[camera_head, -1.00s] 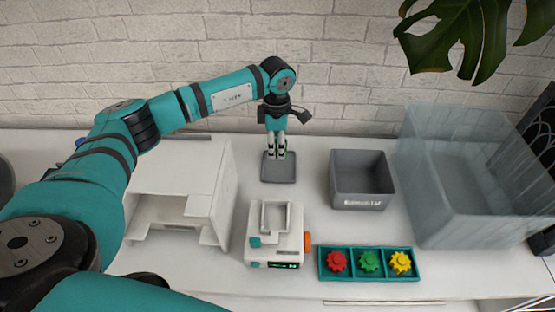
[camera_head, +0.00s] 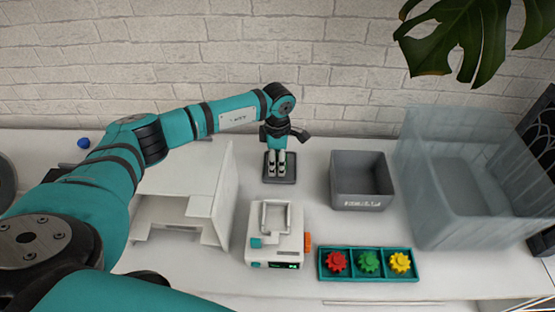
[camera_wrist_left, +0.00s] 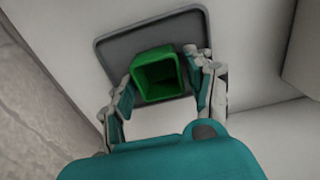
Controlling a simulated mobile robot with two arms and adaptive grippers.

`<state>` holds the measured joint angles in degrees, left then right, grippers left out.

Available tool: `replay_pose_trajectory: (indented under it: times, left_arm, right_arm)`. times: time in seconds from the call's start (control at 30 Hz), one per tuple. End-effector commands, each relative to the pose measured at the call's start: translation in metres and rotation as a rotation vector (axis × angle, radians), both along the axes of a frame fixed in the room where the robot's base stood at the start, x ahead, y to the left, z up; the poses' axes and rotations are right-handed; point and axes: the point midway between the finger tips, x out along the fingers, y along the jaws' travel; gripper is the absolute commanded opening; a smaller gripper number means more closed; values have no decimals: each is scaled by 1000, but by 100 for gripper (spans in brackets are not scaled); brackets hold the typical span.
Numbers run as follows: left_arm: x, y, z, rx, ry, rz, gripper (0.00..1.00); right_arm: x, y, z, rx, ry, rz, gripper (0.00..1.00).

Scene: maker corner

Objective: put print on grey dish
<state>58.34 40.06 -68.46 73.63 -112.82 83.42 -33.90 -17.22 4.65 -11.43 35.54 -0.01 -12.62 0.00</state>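The print is a small green, hollow, open-topped box (camera_wrist_left: 160,76), seen between the fingers in the left wrist view. My left gripper (camera_head: 277,172) points down over the grey dish (camera_head: 291,178), with its fingertips low near the dish. The flat grey dish (camera_wrist_left: 118,50) lies behind and below the print. Whether the print touches the dish is hard to tell. My right gripper is not in view.
A grey bin (camera_head: 361,204) and a large clear tub (camera_head: 470,232) stand to the right. A white device with a handle (camera_head: 262,247) and a teal tray of gears (camera_head: 325,275) are in front. A white open housing (camera_head: 184,176) stands left. A blue ball (camera_head: 83,143) lies behind my arm.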

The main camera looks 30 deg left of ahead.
Motion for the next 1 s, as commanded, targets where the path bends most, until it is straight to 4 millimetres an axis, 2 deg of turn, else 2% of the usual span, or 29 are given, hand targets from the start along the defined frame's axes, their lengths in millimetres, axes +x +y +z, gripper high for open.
replay_pose_trajectory:
  times: [0.3, 0.4, 0.47, 0.8, 1.0]
  left_arm:
    - [0, 0, 1, 0, 0, 0, 64]
    - [0, 0, 7, 0, -1, 0, 64]
    - [1, 0, 12, -1, -3, 0, 64]
    - [1, 0, 82, -1, -6, -1, 64]
    - [1, 0, 113, 0, -4, 0, 64]
  right_arm:
    - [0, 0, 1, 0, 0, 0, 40]
    - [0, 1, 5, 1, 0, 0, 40]
    - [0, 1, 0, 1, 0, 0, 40]
    - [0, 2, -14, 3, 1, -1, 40]
    - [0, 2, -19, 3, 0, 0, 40]
